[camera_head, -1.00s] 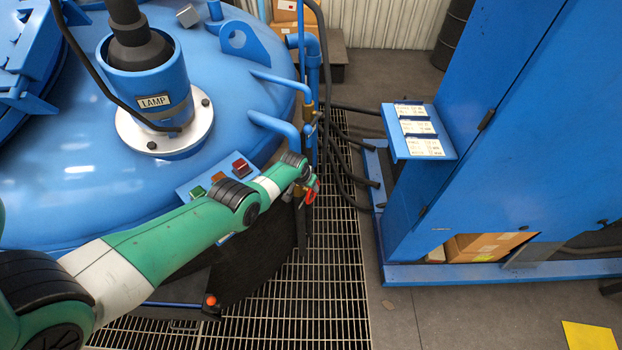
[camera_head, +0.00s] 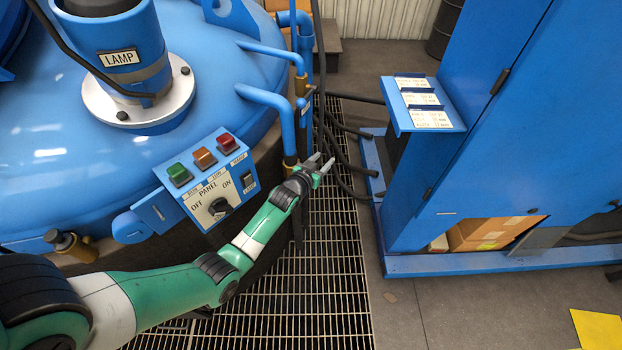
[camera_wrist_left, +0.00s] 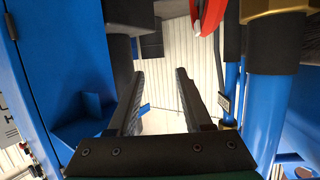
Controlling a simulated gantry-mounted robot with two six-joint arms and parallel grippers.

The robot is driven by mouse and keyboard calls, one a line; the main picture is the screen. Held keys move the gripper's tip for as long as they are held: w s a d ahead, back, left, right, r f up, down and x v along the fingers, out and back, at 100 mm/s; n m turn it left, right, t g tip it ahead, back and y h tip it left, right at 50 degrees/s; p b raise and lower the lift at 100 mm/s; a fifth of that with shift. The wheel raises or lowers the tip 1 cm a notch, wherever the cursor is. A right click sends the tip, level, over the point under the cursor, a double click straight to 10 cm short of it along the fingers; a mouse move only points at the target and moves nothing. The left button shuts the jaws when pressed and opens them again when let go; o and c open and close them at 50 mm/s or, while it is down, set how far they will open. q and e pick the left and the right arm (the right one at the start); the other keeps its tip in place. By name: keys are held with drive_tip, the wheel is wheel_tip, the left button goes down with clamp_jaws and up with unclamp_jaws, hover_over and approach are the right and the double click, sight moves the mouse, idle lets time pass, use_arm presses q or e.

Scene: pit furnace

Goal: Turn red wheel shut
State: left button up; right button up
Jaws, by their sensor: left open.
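A red curved piece (camera_wrist_left: 208,16), which looks like part of the red wheel's rim, shows at the top edge of the left wrist view, cut off by the frame. It is above and to the right of my left gripper's fingers (camera_wrist_left: 159,75), apart from them. The fingers are open, with nothing between them. In the head view my left gripper (camera_head: 321,164) is beside the blue pipes at the right side of the blue furnace lid (camera_head: 60,160). I cannot make out the red wheel there. My right gripper is in neither view.
Blue pipes with brass fittings (camera_head: 301,85) stand close to my left gripper. Black hoses (camera_head: 340,160) hang just past it. A control panel (camera_head: 205,185) with coloured buttons is left of the forearm. A blue cabinet (camera_head: 490,150) stands right, beyond open floor grating (camera_head: 325,290).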

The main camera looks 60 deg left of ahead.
use_arm(q)
drive_tip(key=s+d+f+t+y+b, duration=0.25)
drive_tip(key=s+f+b, duration=0.4)
drive_tip(key=s, duration=0.35)
drive_tip(key=shift+n, duration=0.3)
drive_tip(key=b+x, duration=0.1)
drive_tip(key=x, duration=0.2)
drive_tip(key=b+x, duration=0.1)
drive_tip(key=x, duration=0.3)
drive_tip(key=b+x, duration=0.1)
drive_tip(key=x, duration=0.3)
drive_tip(key=shift+s+a+f+b, duration=0.1)
drive_tip(key=shift+s+a+b, duration=0.2)
drive_tip(key=shift+s+a, duration=0.1)
drive_tip(key=shift+w+a, duration=0.2)
drive_tip(key=shift+w, duration=0.1)
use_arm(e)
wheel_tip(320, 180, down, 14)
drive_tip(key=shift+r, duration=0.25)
use_arm(q)
drive_tip(key=shift+c, duration=0.2)
clamp_jaws()
